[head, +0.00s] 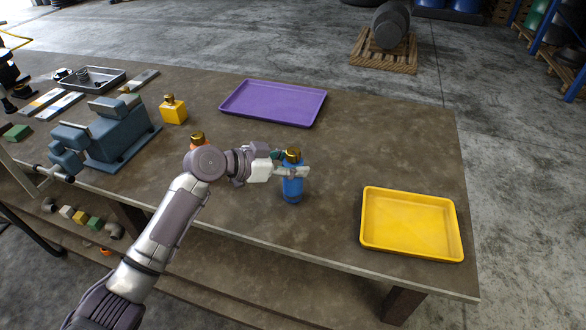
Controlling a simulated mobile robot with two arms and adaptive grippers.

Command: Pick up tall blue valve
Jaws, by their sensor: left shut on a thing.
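The tall blue valve (293,190) stands upright near the front edge of the table in the head view, with a brass-coloured top. My left gripper (292,171) reaches in from the left and is shut on the valve's upper part, just below the brass top. The fingers hide part of the valve there. I cannot tell whether the valve's base touches the table. My right gripper is not in view.
A yellow tray (367,222) lies to the right and a purple tray (273,84) behind. A yellow valve (173,112) and a blue-grey vise (118,135) stand to the left. The table between the trays is clear.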

